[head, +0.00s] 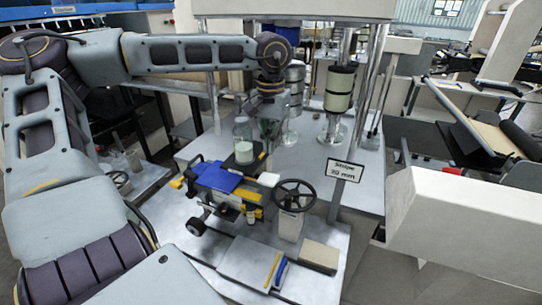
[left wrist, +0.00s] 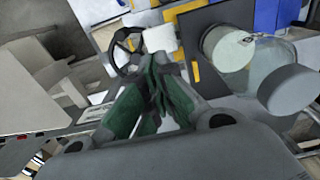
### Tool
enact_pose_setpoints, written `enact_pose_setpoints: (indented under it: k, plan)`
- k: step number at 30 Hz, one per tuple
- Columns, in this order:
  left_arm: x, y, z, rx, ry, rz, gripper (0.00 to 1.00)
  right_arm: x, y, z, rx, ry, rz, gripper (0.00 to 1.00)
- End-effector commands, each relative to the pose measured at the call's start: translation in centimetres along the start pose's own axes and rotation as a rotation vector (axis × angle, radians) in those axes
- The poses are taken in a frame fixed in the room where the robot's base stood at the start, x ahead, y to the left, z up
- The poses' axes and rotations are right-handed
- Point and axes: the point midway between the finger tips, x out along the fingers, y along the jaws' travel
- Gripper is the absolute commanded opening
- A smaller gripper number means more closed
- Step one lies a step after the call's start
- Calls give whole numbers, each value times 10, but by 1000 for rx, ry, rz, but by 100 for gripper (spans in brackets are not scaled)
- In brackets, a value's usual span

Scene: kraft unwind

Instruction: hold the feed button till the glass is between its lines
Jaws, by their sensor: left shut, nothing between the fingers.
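My left gripper (head: 268,132) hangs fingers down near the middle of the head view, just right of the glass. Its green fingers also show in the left wrist view (left wrist: 158,80), closed together with nothing between them. The glass (head: 242,132) is a clear upright cylinder with pale contents in its lower part. It lies at the right of the left wrist view (left wrist: 265,62), with a grey cap at one end. I cannot make out its lines. I cannot pick out the feed button for certain in either view. My right gripper is not in view.
A black handwheel (head: 294,196) stands right of a blue-topped yellow and black unit (head: 218,178). A sign (head: 344,170) reads "Stripe 20 mm". Upright rollers (head: 339,90) stand behind. A tan block (head: 319,256) lies on the front bench. Bare metal shows right of the fingers.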

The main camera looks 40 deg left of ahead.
Motion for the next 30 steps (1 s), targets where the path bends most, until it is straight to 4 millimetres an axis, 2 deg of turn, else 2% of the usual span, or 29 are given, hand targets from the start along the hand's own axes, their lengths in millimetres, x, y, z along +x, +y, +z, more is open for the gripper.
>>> enact_pose_setpoints:
  k: [3,9,30]
  plan:
    - [-15,0,-1,-2,3,0,0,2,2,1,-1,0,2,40]
    - [-29,0,-1,0,1,-1,0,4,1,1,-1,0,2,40]
    - [-32,0,-1,0,1,0,0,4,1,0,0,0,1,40]
